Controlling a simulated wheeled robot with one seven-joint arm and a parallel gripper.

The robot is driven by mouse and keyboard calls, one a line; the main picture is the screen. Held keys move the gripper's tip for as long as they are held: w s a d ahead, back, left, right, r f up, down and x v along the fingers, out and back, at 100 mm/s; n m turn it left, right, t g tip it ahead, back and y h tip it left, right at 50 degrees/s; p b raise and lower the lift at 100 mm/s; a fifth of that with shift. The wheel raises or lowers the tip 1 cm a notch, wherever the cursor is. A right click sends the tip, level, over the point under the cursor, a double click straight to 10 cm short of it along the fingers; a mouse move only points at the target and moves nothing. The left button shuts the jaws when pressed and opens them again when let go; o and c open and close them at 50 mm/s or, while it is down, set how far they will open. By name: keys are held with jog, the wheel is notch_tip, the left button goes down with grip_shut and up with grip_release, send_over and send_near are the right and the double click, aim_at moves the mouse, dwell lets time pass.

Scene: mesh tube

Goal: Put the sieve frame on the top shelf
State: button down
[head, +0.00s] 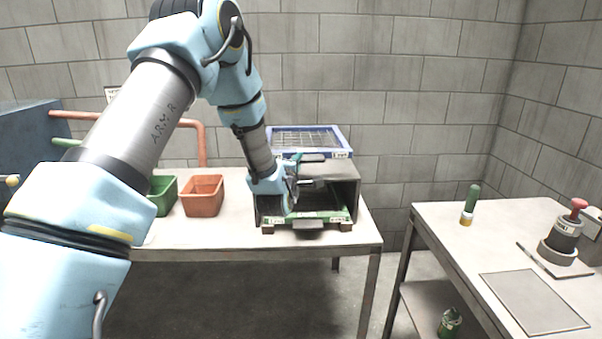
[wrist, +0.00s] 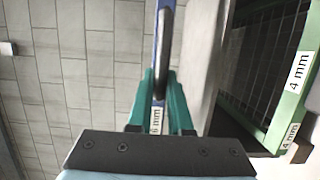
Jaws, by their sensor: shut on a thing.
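A blue sieve frame (head: 345,139) with a wire mesh is at the top of the grey rack (head: 345,170) in the head view. My gripper (head: 298,157) is at its front edge, shut on it. In the wrist view the teal fingers (wrist: 161,95) pinch the front of the blue frame (wrist: 157,22), seen nearly edge-on with a "6 mm" label. I cannot tell whether the frame touches the rack's top. A green frame (head: 338,215), labelled "4 mm" in the wrist view (wrist: 287,105), is in the rack below. My wrist hides part of the rack's front.
A green bin (head: 162,195) and an orange bin (head: 203,195) stand left of the rack on the table (head: 190,234). A separate table (head: 440,225) at right holds a green cylinder (head: 472,198) and a red-knobbed device (head: 566,235). A block wall is close behind.

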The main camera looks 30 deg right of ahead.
notch_tip(320, 180, down, 6)
jog(key=p, duration=0.1)
jog(key=shift+f+p, duration=0.25)
jog(key=shift+p, duration=0.05)
jog(key=shift+f, duration=0.15)
jog(key=c, duration=0.8)
grip_release()
jog(key=shift+f, duration=0.1)
jog(key=shift+c, duration=0.2)
